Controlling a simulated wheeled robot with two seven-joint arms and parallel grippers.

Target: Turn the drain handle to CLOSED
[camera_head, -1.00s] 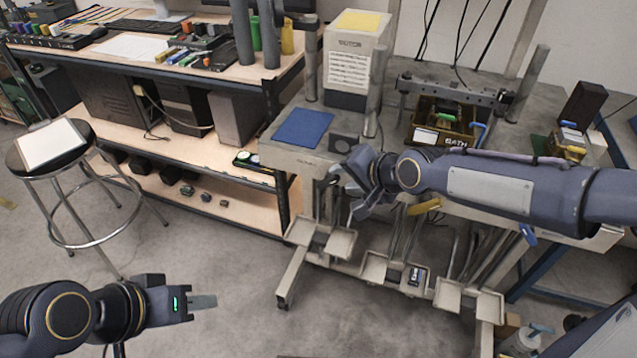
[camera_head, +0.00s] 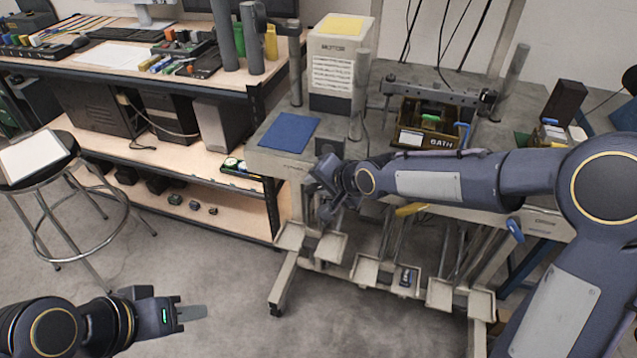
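A yellow lever handle (camera_head: 410,210) shows under the front edge of the bench, partly behind my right forearm. A blue lever handle (camera_head: 515,229) hangs below the bench further right. No label marks either as the drain handle, and no CLOSED mark is readable. My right gripper (camera_head: 326,192) is at the front left edge of the bench, left of the yellow handle and apart from it. Its fingers are dark and bunched, so their opening is unclear. My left gripper (camera_head: 192,312) is low at the left over bare floor, far from the bench, seen edge-on with nothing visible in it.
The bench (camera_head: 268,160) carries a MOTOR box (camera_head: 333,75), a blue mat (camera_head: 290,132), upright grey posts and a BATH bin (camera_head: 412,139). Small trays (camera_head: 365,270) stand low beneath it. A stool (camera_head: 40,160) and shelving are at left. Floor between is clear.

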